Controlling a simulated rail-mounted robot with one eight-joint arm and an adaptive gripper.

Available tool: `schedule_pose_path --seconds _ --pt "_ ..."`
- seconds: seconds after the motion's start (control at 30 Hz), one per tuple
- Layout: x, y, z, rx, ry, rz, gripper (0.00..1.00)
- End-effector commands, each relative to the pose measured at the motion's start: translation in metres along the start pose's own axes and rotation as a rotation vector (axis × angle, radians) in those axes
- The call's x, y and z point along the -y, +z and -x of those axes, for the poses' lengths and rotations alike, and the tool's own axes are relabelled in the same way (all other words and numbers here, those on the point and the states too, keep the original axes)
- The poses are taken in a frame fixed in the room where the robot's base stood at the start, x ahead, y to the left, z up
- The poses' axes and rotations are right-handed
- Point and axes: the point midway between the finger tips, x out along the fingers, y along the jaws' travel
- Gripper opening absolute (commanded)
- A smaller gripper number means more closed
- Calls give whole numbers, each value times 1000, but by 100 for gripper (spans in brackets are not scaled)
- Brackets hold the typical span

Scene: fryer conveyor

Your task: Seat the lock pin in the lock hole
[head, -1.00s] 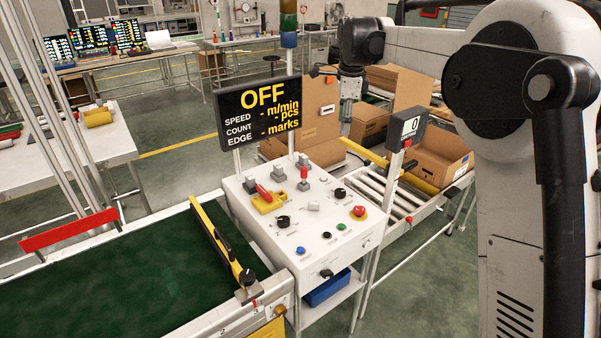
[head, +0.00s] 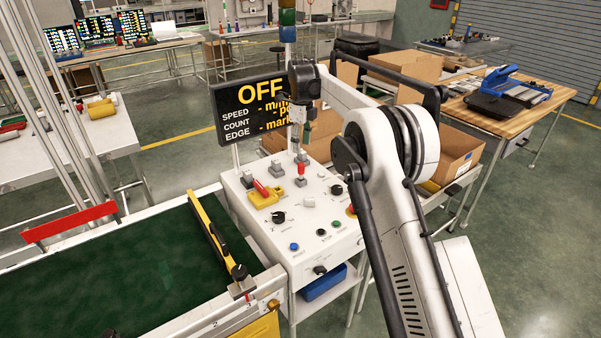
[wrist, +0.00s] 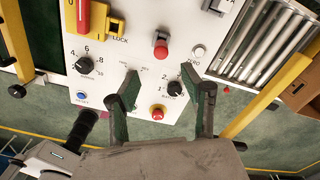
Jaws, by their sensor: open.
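A red-topped pin (head: 301,168) stands upright in a grey block on the white control panel. It also shows in the wrist view (wrist: 160,44), beyond the fingertips. The yellow lock fitting (head: 264,199) with its red lever sits to the pin's left. In the wrist view this fitting (wrist: 106,24), marked LOCK, is cut by the top edge. I cannot make out the lock hole. My gripper (head: 299,148) points down above the panel, close to the red-topped pin in the head view. In the wrist view my gripper (wrist: 168,84) is open, with nothing between its fingers.
The panel (head: 262,226) carries several knobs and buttons. The display (head: 240,115) reading OFF stands behind my gripper. A green conveyor belt (head: 110,270) with a yellow bar (head: 212,232) lies left. Cardboard boxes (head: 455,160) are behind my arm.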

Motion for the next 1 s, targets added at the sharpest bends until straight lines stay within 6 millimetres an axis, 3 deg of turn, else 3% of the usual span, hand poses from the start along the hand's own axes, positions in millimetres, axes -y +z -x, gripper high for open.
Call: schedule_pose_path --seconds 0.2,0.57,0.9,1.0 --pt "0 0 -39 0 0 1 43" --pt "1 1 -62 0 0 2 43" --pt "2 4 -104 0 -1 2 43" --pt "2 4 -108 0 -1 2 43"
